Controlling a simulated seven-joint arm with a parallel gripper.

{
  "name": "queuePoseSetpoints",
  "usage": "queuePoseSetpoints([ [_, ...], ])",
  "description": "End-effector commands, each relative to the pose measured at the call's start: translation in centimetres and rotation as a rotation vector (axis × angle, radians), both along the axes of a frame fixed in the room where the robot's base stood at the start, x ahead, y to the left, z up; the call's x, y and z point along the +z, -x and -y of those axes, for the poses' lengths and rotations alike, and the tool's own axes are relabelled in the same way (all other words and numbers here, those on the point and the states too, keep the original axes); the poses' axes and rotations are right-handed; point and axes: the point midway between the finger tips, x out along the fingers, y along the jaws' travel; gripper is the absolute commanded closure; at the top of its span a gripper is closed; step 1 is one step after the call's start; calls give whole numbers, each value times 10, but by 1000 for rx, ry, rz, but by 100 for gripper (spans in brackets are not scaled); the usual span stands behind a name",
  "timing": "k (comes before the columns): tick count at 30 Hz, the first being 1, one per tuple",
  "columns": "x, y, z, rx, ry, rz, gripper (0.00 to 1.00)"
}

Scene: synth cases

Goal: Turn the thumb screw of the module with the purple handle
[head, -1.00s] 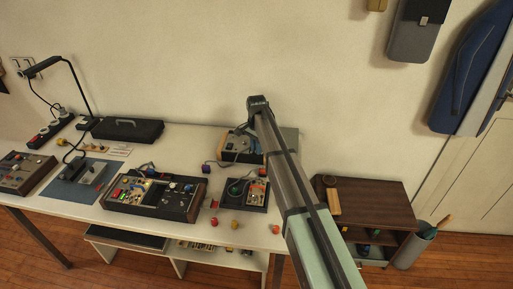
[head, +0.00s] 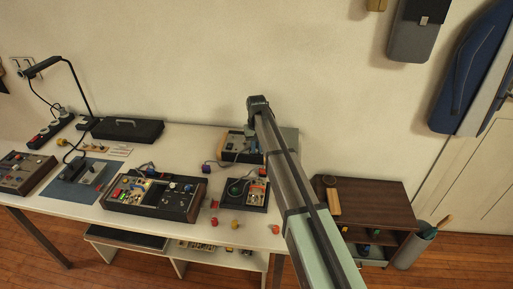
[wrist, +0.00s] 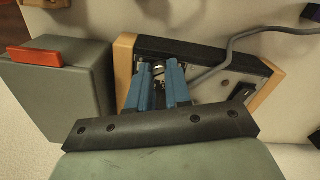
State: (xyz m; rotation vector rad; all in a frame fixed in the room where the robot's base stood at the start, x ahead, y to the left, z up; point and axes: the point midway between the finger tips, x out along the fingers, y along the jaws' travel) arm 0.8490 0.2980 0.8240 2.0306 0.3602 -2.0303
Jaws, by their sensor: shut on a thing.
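In the wrist view my gripper (wrist: 159,72) reaches down with two blue fingers over a dark module (wrist: 203,60) with wooden side panels. The fingertips are close on a small metallic knob or screw (wrist: 158,67) near the module's back edge. My fingers hide much of the module's left half. In the head view the same module (head: 233,157) stands at the back right of the table, partly behind my gripper (head: 252,140).
A grey box (wrist: 55,95) with an orange-red handle (wrist: 35,55) stands close left of the module in the wrist view. A grey cable (wrist: 235,50) crosses the module's right side. Other consoles (head: 155,196), a black case (head: 128,131) and a lamp (head: 78,85) occupy the table.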

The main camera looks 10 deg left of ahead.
Motion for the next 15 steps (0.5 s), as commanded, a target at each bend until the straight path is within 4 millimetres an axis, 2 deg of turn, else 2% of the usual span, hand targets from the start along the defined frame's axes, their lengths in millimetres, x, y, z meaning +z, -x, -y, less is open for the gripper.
queuePoseSetpoints([
  [15,0,0,0,490,0,0,100],
])
